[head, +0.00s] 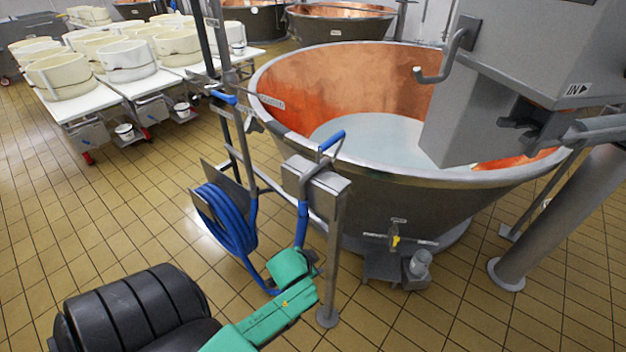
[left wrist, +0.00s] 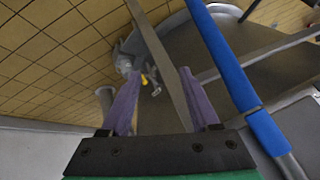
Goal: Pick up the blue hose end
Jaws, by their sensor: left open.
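The blue hose hangs in a coil (head: 228,218) on a rack left of the large copper vat. A blue length (head: 302,225) rises beside a grey post, and a short blue grip (head: 332,141) shows above it at the vat rim. I cannot tell surely which piece is the hose end. My left gripper (head: 310,262) is low by the post, its fingers mostly hidden in the head view. In the left wrist view, its purple fingers (left wrist: 160,74) are open and empty. A blue tube (left wrist: 228,68) with a thicker blue sleeve and grey metal part passes right of them, not between them.
The vat (head: 400,200) fills the centre right, with a grey machine housing (head: 520,70) over it. The grey post (head: 332,250) stands close to my left gripper. White tables (head: 90,105) with round moulds stand back left. The tiled floor at left is free.

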